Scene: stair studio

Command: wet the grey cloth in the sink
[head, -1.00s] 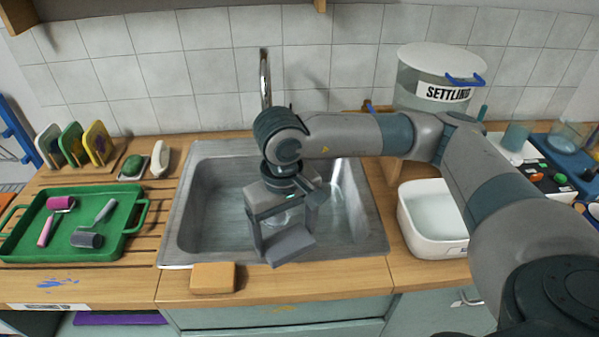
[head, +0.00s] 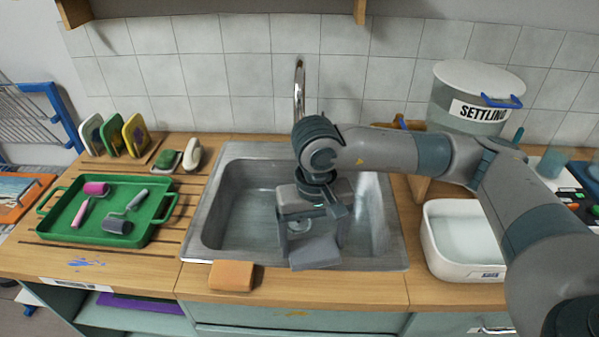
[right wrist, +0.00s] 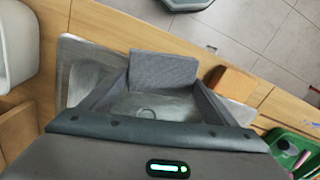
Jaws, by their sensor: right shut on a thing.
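The grey cloth (head: 315,252) is a flat, folded-looking grey block held at the tips of my right gripper (head: 311,240). It also shows between the fingertips in the right wrist view (right wrist: 163,68). My right gripper is shut on it, over the front part of the metal sink (head: 235,222). I cannot tell how far above the sink floor it hangs. The faucet (head: 299,90) rises behind the sink, and my right arm hides its lower part. My left gripper is not in view.
An orange sponge (head: 231,276) lies on the counter at the sink's front edge. A white tub (head: 462,268) stands right of the sink. A green tray (head: 72,205) with two rollers is on the left. A settling bucket (head: 470,84) stands at the back right.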

